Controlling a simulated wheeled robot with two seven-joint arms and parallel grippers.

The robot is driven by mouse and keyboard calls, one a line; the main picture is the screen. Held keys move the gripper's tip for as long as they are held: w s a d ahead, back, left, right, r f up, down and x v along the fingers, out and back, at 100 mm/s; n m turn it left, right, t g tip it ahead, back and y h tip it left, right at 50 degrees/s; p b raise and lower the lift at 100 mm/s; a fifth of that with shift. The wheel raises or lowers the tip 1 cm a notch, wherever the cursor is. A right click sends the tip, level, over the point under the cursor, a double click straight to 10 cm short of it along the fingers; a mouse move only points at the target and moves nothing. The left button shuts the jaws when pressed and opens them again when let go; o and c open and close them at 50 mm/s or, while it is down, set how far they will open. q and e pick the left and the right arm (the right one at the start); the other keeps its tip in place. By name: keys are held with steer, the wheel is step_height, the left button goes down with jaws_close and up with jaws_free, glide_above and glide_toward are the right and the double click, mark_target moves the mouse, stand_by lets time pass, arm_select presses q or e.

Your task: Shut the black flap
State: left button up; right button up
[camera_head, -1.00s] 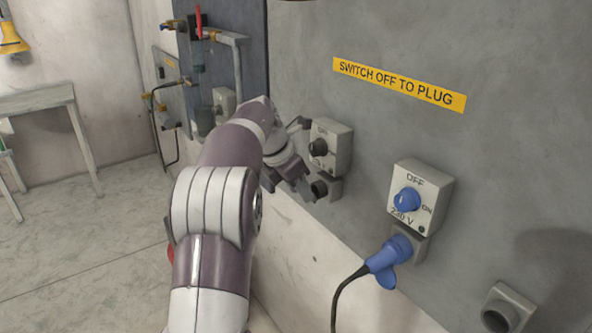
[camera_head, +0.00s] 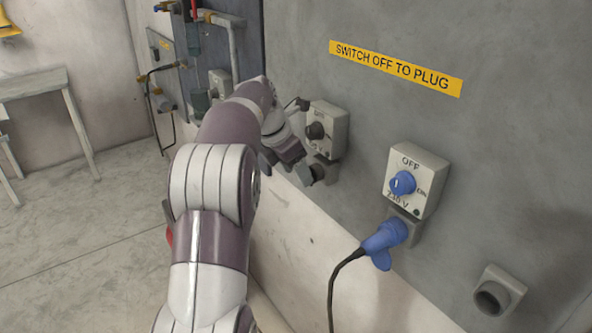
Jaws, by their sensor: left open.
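The grey switch box with a black knob (camera_head: 318,130) is on the wall at the centre. Below it is a grey socket (camera_head: 331,169), partly hidden by my left gripper. A small dark face (camera_head: 318,171) shows at the socket's front; I cannot tell whether it is the black flap or how far it is closed. My left gripper (camera_head: 302,173) is open, with its fingertips close to the socket's left side. I cannot tell whether they touch it. My arm hides part of the gripper. My right gripper is not in view.
An empty grey socket (camera_head: 497,293) is at lower right. Pipes (camera_head: 222,20) and a table (camera_head: 35,85) are at left.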

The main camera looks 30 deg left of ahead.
arm_select(q)
steer(key=p+v, duration=0.1)
steer(key=v, duration=1.1)
steer(key=shift+c, duration=0.3)
